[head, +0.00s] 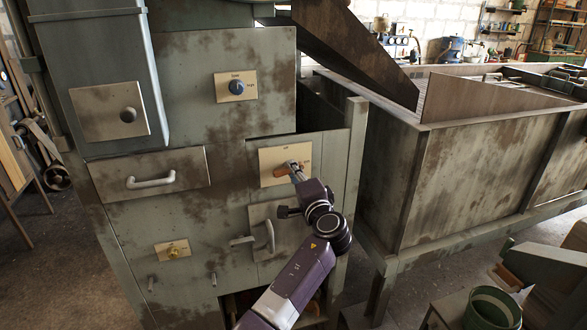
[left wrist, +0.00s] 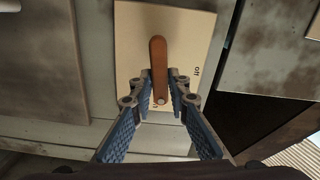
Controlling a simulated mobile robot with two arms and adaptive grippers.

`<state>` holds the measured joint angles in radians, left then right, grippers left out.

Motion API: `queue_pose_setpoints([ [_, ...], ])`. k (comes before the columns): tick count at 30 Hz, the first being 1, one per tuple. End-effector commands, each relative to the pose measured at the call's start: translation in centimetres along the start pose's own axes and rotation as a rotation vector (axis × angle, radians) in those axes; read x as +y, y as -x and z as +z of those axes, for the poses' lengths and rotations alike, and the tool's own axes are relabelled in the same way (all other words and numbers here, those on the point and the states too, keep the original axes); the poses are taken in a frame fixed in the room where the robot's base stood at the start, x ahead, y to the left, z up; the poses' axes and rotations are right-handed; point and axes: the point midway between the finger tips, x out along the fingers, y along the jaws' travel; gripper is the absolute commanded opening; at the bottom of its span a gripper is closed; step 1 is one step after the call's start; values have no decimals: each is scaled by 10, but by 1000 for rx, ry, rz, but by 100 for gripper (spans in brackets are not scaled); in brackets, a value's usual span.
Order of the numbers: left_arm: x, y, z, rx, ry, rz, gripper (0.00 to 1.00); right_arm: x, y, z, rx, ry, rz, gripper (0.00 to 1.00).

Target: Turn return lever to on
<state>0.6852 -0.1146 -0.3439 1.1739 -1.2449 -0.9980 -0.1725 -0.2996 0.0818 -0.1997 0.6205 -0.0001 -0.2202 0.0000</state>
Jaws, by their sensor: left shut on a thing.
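The return lever (head: 284,170) is an orange-brown handle on a cream plate (head: 269,155) on the front of the grey-green machine. In the left wrist view the lever (left wrist: 158,62) lies along the plate (left wrist: 130,45), its free end between my fingertips. An "off" mark shows on the plate's right side there; another mark by the fingertips is mostly hidden. My left gripper (left wrist: 160,92) is shut on the lever's free end. In the head view this gripper (head: 297,173) reaches the plate from below right. My right gripper is not in view.
A blue-grey knob (head: 237,87) sits above the lever plate. Handles (head: 151,180) and (head: 269,237) stick out to the left and below. A small yellow knob (head: 173,251) is lower left. A large rusty tank (head: 480,180) stands at the right.

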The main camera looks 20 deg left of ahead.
Motion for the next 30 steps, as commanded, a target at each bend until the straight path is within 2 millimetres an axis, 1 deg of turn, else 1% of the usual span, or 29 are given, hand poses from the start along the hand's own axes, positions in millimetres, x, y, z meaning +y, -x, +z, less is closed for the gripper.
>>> queue_pose_setpoints([
  [4,-2,-1,0,0,-84,-2,0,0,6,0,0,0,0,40],
  [11,-1,-1,0,0,-160,-3,0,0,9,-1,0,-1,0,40],
  [27,0,-1,0,0,-184,-4,0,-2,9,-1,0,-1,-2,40],
  [28,0,-1,0,0,-184,-4,17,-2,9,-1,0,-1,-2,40],
  [30,0,-1,0,0,-184,-4,24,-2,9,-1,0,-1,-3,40],
])
